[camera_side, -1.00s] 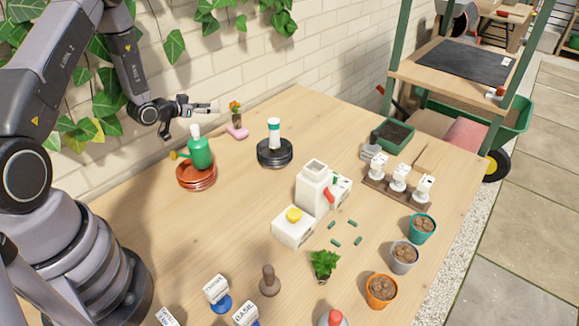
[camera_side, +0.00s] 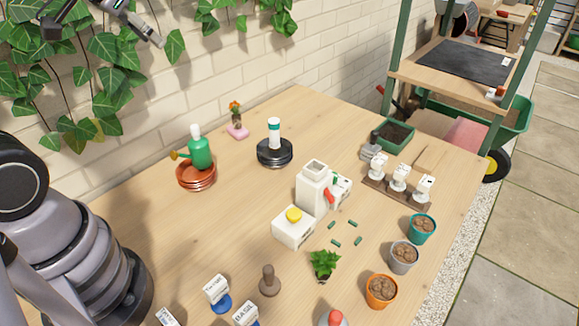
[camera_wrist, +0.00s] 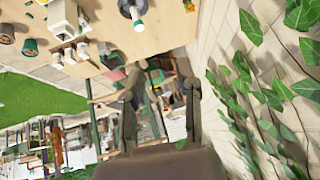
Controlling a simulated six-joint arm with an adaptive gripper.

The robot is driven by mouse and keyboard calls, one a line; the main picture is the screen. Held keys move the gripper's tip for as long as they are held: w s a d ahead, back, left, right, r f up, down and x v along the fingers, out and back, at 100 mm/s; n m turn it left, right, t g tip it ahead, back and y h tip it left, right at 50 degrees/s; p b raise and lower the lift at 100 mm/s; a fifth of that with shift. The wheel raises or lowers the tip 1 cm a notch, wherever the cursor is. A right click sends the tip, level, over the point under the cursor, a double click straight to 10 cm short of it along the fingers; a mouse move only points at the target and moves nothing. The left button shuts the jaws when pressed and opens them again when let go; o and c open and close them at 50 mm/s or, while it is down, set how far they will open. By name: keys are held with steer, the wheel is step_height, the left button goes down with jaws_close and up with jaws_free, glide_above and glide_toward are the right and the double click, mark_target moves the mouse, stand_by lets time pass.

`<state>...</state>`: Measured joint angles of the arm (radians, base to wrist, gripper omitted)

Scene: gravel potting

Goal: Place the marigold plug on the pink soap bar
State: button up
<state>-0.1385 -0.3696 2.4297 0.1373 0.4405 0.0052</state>
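The marigold plug (camera_side: 235,115), with orange bloom and dark root block, stands upright on the pink soap bar (camera_side: 238,133) near the wall edge of the table. Its base appears to rest on the bar's top. In the wrist view, a small orange and pink patch at the top edge appears to be the plug and bar (camera_wrist: 189,5). My gripper (camera_side: 152,30) is high at the upper left of the side view, well away from both. In the wrist view its fingers (camera_wrist: 158,70) are apart with nothing between them.
Stacked terracotta saucers (camera_side: 196,184) carry a green watering can (camera_side: 200,153) left of the soap. Black saucers (camera_side: 275,160) hold a white-and-teal bottle (camera_side: 274,132) to the right. Ivy (camera_side: 90,75) covers the brick wall near my gripper. The left-centre tabletop is clear.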

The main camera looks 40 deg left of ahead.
steer(key=s+d+g+h, duration=0.1)
steer(key=s+d, duration=0.4)
steer(key=s, duration=0.7)
steer(key=shift+s+r+g+h, duration=0.15)
steer(key=shift+r+g+h, duration=0.15)
steer(key=shift+h, duration=0.1)
